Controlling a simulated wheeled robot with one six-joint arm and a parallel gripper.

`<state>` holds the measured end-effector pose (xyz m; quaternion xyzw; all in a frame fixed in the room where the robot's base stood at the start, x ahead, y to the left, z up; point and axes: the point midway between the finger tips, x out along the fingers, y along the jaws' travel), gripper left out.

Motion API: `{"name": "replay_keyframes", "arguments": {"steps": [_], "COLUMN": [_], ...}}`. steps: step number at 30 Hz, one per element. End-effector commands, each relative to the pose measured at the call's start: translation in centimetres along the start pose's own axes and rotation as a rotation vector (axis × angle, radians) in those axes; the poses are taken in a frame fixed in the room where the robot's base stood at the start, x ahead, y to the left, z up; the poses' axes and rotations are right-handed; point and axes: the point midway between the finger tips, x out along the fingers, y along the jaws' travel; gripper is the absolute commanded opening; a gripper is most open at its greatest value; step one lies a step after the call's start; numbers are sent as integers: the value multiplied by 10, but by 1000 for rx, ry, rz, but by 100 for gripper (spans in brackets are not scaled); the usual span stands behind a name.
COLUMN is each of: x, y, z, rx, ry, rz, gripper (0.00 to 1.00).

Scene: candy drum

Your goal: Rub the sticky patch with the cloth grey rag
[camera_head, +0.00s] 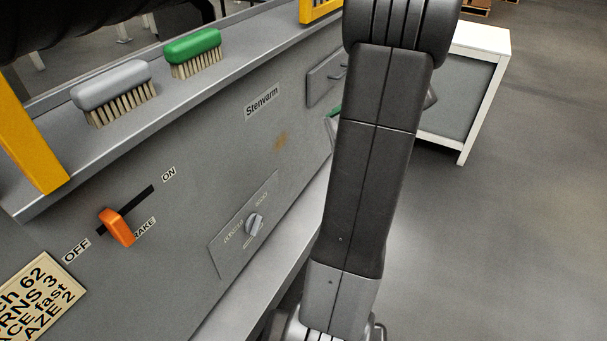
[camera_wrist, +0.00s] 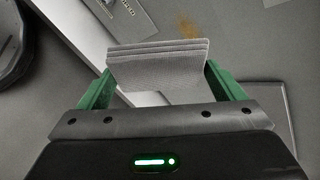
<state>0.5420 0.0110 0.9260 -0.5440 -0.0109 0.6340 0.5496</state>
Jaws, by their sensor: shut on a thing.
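The sticky patch (camera_head: 281,140) is a small brownish stain on the grey machine front, below and right of the "Stenvarm" label. It also shows in the wrist view (camera_wrist: 187,25) at the top, a little beyond the cloth. The grey rag (camera_wrist: 160,68) is a folded, layered cloth between the green fingers of my gripper (camera_wrist: 158,74). My gripper is shut on it, and its upper edge points toward the patch. The cloth and the stain look apart. In the head view my arm hides most of the gripper; only a bit of green finger shows beside the arm.
A grey brush (camera_head: 112,88) and a green brush (camera_head: 193,50) stand on the ledge above. An orange lever (camera_head: 117,227), a dial plate (camera_head: 246,226) and a handled panel (camera_head: 327,76) are on the front. A white-framed cabinet (camera_head: 462,100) stands at right beside open floor.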

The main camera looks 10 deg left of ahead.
Motion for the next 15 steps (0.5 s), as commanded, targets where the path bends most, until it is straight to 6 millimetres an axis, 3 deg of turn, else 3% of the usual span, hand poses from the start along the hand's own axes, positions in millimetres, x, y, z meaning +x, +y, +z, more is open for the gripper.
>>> {"name": "replay_keyframes", "arguments": {"steps": [1,6,10,15], "x": [25,82,116,143], "y": [9,18,24,30], "z": [-1,2,4,4], "rx": [56,204,276,327], "ry": [-18,-45,-51,-46], "rz": [-61,-271,-398,-506], "gripper": [70,70,70,70]}}
